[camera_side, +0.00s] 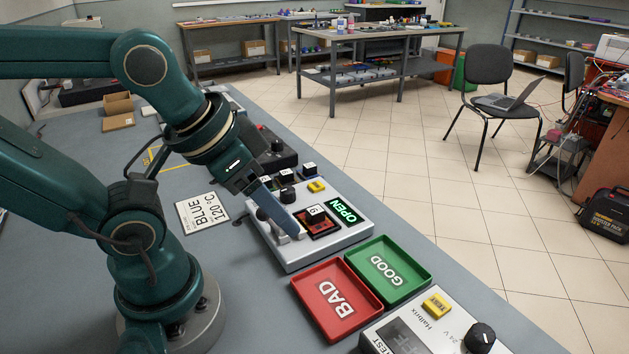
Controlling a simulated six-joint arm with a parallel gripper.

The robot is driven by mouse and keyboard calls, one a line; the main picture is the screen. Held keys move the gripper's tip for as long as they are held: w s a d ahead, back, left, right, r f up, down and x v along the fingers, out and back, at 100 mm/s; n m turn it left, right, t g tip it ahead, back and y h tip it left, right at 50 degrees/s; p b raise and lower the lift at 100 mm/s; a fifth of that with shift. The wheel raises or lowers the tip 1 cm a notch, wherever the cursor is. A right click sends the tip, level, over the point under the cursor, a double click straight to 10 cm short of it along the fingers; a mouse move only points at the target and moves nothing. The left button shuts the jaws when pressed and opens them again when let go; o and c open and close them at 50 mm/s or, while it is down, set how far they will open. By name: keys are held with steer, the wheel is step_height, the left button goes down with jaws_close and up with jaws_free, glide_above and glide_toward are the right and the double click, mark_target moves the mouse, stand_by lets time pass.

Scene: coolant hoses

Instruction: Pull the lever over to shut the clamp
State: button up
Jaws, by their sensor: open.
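The clamp unit (337,240) is a pale grey box on the bench, with a lit green OPEN sign (344,211) at its right end. A dark square with red parts and a small block marked with a digit (317,213) sits on its top. My gripper (285,217) is open, tilted down over the left part of the unit. Its near blue-grey finger hides part of the top, and I cannot tell whether it touches the lever.
A red BAD tray (331,320) and a green GOOD tray (418,286) lie in front of the unit. A tester box (412,336) with a yellow button is at the front edge. A BLUE 120 °C card (201,212) lies left. A dark box (275,158) stands behind.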

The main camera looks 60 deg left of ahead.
jaws_close()
steer(key=s+a+r+n+g, duration=0.1)
steer(key=a+n+g, duration=0.2)
steer(key=n, duration=1.4)
steer(key=s+a+r+n+g, duration=0.1)
steer(key=a+n+g, duration=0.3)
steer(key=n, duration=1.3)
steer(key=shift+s+a+y, duration=0.4)
steer(key=shift+s+a, duration=0.05)
steer(key=shift+a, duration=1.2)
